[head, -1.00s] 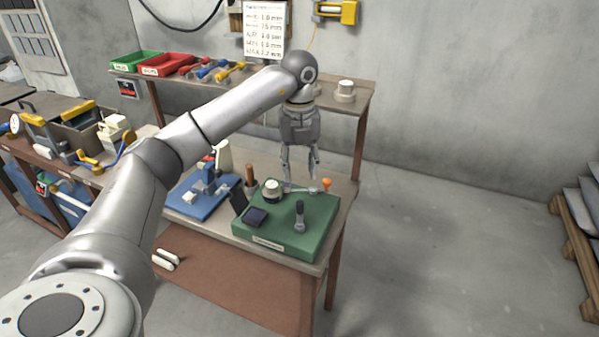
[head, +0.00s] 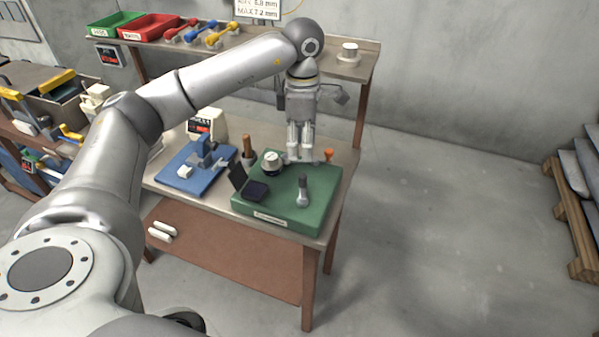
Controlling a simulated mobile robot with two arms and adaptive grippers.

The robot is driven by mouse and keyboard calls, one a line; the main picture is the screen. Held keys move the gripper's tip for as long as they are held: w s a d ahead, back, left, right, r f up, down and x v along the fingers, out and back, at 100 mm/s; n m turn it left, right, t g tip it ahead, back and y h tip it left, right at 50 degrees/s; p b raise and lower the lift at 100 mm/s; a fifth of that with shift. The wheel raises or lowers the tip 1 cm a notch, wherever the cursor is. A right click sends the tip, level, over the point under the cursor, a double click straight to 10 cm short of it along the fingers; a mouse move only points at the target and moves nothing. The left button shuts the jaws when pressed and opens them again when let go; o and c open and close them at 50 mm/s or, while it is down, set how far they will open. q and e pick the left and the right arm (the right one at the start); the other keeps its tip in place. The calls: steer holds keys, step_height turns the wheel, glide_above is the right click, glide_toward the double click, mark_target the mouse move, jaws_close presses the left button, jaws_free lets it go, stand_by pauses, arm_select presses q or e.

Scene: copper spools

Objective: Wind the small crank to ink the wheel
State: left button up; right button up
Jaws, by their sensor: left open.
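A green base block (head: 318,210) sits on the workbench. On its back part is a small crank with a light arm and an orange knob (head: 328,154) at its right end. A white-topped round wheel or drum (head: 272,163) stands left of the crank. My left gripper (head: 300,156) points down just over the crank arm, left of the orange knob. It is open, and its fingers show close together from this side. I cannot tell whether the fingertips touch the crank. They hide part of the crank arm. My right gripper is out of view.
On the green block are an open dark pad box (head: 255,191) and an upright grey handle (head: 303,190). A blue fixture (head: 190,172) stands to the left. A shelf (head: 330,66) runs behind my arm, with a spool (head: 349,53) on it.

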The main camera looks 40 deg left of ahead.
mark_target(302, 175)
arm_select(q)
step_height(302, 175, down, 9)
steer(key=p, duration=0.2)
steer(key=shift+s+d+p, duration=0.1)
steer(key=shift+p, duration=0.25)
steer(key=shift+f, duration=0.85)
steer(key=shift+c, duration=0.3)
jaws_close()
